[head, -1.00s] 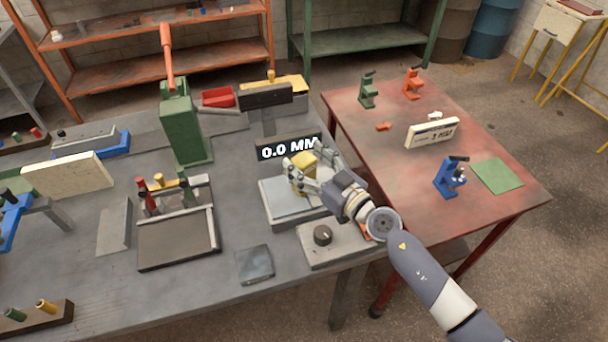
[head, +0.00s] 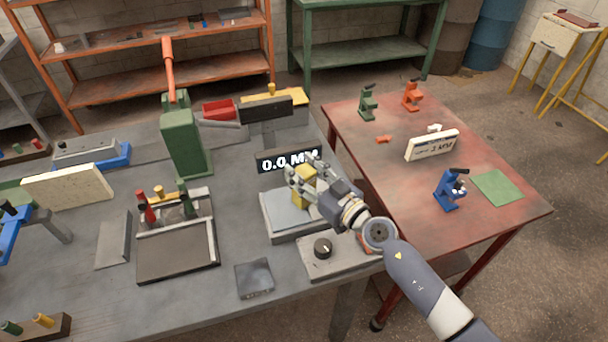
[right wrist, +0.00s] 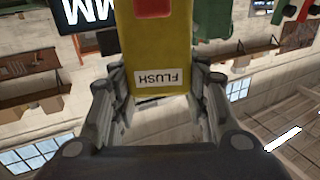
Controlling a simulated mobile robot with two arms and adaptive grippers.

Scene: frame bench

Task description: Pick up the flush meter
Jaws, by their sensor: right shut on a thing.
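The flush meter is a yellow block (head: 304,174) in the head view, by the grey plate (head: 288,212) in front of the "0.0 MM" display (head: 289,159). In the right wrist view the yellow block (right wrist: 160,45) carries a white label reading "FLUSH" and a red patch near the top edge. My right gripper (head: 304,172) is shut on it, with a finger on each side. I cannot tell whether the block touches the plate. My left gripper is not in view.
A base with a black knob (head: 323,247) sits just in front of the plate. A green press (head: 185,140) and a dark tray (head: 178,252) stand to the left. The red table (head: 410,185) at right holds blue (head: 450,189), green and orange tools and a sign (head: 432,145).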

